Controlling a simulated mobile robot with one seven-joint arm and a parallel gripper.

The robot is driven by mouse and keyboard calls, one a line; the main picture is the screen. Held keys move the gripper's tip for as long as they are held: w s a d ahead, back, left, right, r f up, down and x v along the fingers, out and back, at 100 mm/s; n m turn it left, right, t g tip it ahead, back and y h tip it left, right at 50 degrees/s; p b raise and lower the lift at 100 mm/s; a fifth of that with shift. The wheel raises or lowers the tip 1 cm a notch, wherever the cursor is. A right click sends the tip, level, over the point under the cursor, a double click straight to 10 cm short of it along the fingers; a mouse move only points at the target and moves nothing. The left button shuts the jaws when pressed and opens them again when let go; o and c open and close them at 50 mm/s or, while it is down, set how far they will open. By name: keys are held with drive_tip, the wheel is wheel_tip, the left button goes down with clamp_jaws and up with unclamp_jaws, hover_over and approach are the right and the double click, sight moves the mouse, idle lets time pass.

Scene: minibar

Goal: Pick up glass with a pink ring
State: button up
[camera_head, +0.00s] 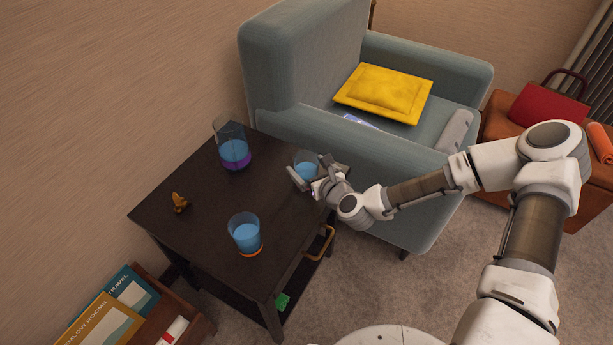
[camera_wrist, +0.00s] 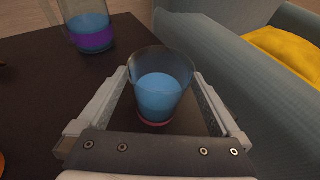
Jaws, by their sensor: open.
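The glass with a pink ring (camera_wrist: 159,92) holds blue liquid and stands upright on the dark table (camera_head: 165,215). Its pinkish ring shows at the base in the wrist view. In the head view the glass (camera_head: 306,164) is at the table's right corner, partly hidden by my gripper (camera_head: 308,178). In the wrist view my gripper (camera_wrist: 160,100) is open, with one finger on each side of the glass. A small gap seems to show on both sides; I cannot tell whether either finger touches it.
A taller glass with a purple ring (camera_head: 235,152) stands at the back of the table. A glass with an orange ring (camera_head: 245,234) stands at the front. A small brown figurine (camera_head: 180,203) is at the left. The blue-grey armchair (camera_head: 290,115) stands close beside the table.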

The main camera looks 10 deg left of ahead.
drive_tip(key=shift+w+a+f, duration=0.15)
drive_tip(key=shift+w+a, duration=0.2)
drive_tip(key=shift+w, duration=0.05)
drive_tip(key=c, duration=1.5)
drive_tip(key=shift+r, duration=0.2)
